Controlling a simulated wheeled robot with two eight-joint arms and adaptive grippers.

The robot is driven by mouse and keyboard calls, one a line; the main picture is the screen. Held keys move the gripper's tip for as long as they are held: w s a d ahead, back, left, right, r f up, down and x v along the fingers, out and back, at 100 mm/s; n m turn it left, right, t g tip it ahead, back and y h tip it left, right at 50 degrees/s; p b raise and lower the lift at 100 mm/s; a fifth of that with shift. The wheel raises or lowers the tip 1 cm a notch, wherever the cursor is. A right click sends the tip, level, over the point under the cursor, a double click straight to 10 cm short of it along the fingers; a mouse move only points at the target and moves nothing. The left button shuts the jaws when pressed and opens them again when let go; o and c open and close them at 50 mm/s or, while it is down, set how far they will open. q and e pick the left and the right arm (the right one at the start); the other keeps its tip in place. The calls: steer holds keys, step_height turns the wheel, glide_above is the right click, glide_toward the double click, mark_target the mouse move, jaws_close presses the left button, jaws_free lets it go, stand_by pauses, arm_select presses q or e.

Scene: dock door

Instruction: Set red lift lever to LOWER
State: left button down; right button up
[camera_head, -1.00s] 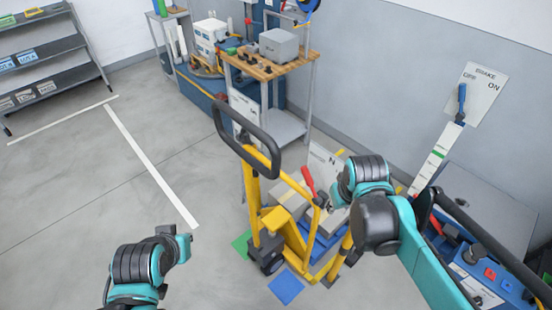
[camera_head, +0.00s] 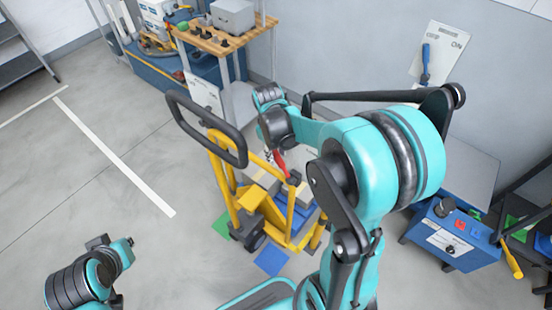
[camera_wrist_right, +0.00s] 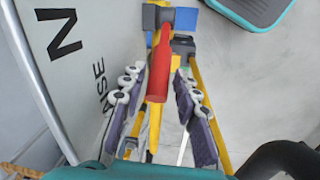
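The red lift lever (camera_head: 280,161) stands at the yellow pallet truck (camera_head: 222,180), below its black loop handle. In the right wrist view the red lever (camera_wrist_right: 159,68) lies between the two fingers of my right gripper (camera_wrist_right: 160,112). The fingers are apart, with a gap on each side of the lever. In the head view my right gripper (camera_head: 268,153) is at the lever, mostly hidden behind my wrist. My left arm is at the lower left, far from the truck; its fingers do not show.
A white board (camera_wrist_right: 65,75) with a large N and partly cut-off lettering stands beside the lever. A wooden-topped bench (camera_head: 225,38) is behind the truck. A blue control box (camera_head: 455,240) is at the right. The floor at the left is clear.

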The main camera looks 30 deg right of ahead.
steer(key=shift+d+f+b, duration=0.2)
steer(key=shift+f+b, duration=0.1)
steer(key=shift+f, duration=0.95)
jaws_close()
